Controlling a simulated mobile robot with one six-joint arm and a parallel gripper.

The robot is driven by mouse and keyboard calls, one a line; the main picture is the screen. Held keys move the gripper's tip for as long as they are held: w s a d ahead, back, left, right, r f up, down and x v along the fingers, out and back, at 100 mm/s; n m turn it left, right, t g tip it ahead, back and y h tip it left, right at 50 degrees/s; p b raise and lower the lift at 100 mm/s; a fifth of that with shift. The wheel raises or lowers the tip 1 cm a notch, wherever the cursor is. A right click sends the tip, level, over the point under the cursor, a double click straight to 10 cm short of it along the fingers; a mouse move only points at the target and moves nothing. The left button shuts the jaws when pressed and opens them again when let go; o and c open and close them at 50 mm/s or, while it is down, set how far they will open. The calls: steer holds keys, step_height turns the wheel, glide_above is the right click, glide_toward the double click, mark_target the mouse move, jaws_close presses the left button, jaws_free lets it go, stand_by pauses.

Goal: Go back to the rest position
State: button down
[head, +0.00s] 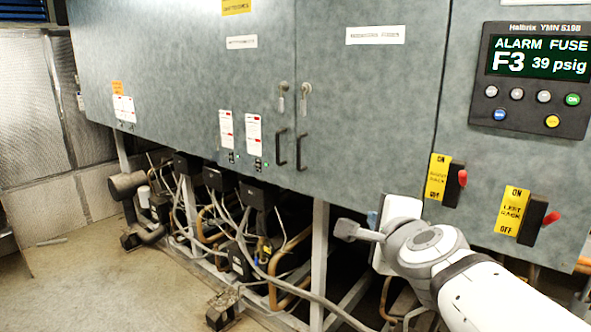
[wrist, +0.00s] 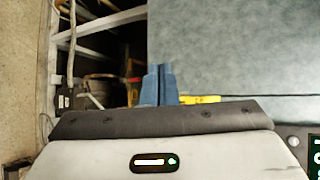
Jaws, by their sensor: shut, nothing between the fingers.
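My gripper (wrist: 159,84) shows in the wrist view as two blue fingers side by side, shut with nothing between them. In the head view my white and grey arm reaches in from the lower right, and only a bit of blue finger (head: 372,219) shows beside the white wrist part. The gripper is in front of the lower edge of the grey-blue cabinet (head: 345,130), left of the two switches. I cannot tell how far it is from the cabinet.
Two switches with red levers, the left one (head: 447,181) and the right one (head: 522,212), sit close to my arm. An alarm display (head: 534,79) is above them. Pipes and cables (head: 235,230) crowd the frame below the cabinet.

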steer(key=s+a+f+n+g+y, duration=0.2)
steer(key=s+a+f+n+g, duration=0.2)
steer(key=f+n, duration=0.35)
steer(key=s+d+f+n+g+h, duration=0.1)
steer(key=s+d+f+n+g, duration=0.1)
steer(key=s+f+n, duration=0.3)
steer(key=s+d+f+n+g+h, duration=0.1)
steer(key=s+d+f+n+g, duration=0.1)
steer(key=s+f+n+g, duration=0.3)
steer(key=shift+s+d+f+n+h, duration=0.25)
steer(key=shift+s+n+h, duration=0.2)
steer(key=shift+n, duration=0.6)
